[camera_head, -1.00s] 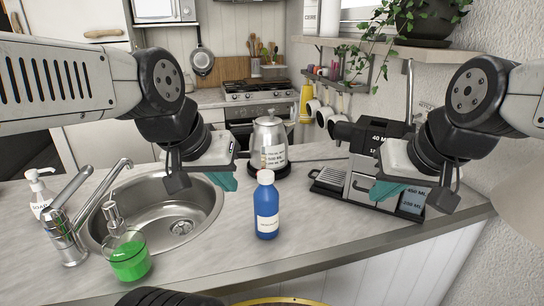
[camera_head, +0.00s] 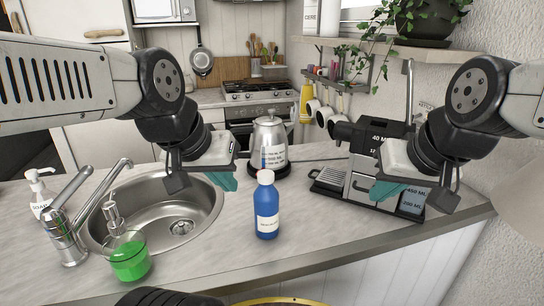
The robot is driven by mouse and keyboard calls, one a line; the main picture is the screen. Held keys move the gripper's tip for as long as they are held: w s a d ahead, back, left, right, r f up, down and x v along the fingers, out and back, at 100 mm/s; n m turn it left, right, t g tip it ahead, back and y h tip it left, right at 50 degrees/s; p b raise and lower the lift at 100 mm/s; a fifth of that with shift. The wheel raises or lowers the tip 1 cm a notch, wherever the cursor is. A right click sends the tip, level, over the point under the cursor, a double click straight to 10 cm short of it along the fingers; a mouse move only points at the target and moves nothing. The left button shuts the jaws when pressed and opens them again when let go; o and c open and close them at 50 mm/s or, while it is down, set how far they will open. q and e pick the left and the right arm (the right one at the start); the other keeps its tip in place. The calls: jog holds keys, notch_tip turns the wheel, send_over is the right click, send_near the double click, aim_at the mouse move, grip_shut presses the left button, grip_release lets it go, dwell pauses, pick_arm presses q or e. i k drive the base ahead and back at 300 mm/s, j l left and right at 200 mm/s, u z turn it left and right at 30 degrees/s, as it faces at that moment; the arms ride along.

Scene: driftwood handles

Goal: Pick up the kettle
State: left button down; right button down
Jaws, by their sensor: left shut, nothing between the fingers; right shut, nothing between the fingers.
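The kettle (camera_head: 270,139) is a silver metal one with a dark base. My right gripper (camera_head: 385,190) is in front of the coffee machine, well to the right of the kettle, shut and empty. The kettle's lower front is partly hidden by the bottle.
A blue bottle (camera_head: 267,210) stands in front of the kettle. A coffee machine (camera_head: 362,150) is at the right. A sink (camera_head: 170,215) with a faucet (camera_head: 75,205), and a green soap dispenser (camera_head: 130,262), are at the left. The counter's front middle (camera_head: 320,235) is clear.

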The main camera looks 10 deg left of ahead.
aim_at(267, 145)
jog(key=u, duration=1.4)
jog(key=z, duration=1.05)
jog(key=l+u, duration=1)
jog(key=u, duration=0.15)
